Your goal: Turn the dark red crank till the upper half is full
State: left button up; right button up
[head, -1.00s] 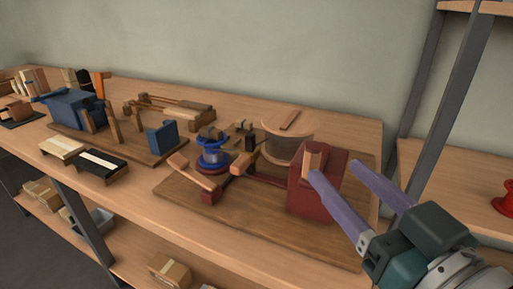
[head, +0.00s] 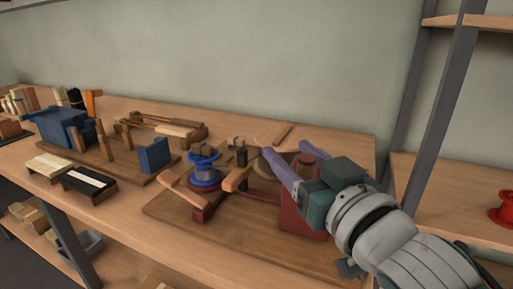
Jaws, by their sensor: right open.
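A dark red block (head: 298,218) stands at the board's right, partly hidden by my right arm. The drum is partly hidden behind the fingers. The gripper is apart from the crank grip. I cannot tell which part is the upper half. My left gripper is out of view.
At left, a second board holds a blue machine (head: 62,127) and a blue plate (head: 154,155). Two small trays, one pale (head: 48,167) and one black (head: 88,184), lie near the table's front edge. A shelf post (head: 433,105) rises at right, near a red spool (head: 503,208).

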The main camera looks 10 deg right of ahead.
jog(key=shift+c, duration=0.3)
grip_shut()
dwell(1.1)
